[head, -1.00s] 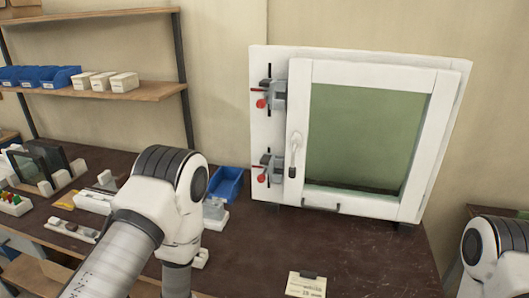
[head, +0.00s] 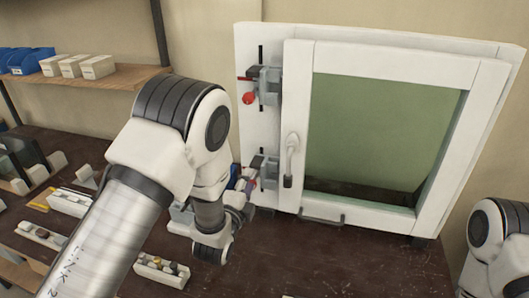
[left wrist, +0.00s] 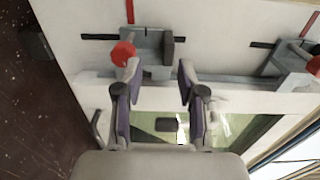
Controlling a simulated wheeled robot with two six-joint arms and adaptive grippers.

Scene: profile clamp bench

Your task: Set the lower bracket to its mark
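The lower bracket (head: 264,168) is a grey clamp on the left side of the white panel. It also shows in the left wrist view (left wrist: 152,42), with a red knob (left wrist: 123,53). A red mark line (left wrist: 130,11) runs just above the bracket's left part in that view. My left gripper (left wrist: 157,74) is open, its purple-padded fingers apart, with the bracket just beyond the tips. The left fingertip is close to the red knob; I cannot tell whether they touch. In the head view the left gripper (head: 243,186) is partly hidden by my arm. My right gripper is out of view.
The upper bracket (head: 265,85) with its red knob sits above on the same panel (head: 249,140). A white-framed window door with a handle (head: 290,155) is just to the right. Small parts trays (head: 162,270) lie on the dark bench (head: 330,260), which is clear at right.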

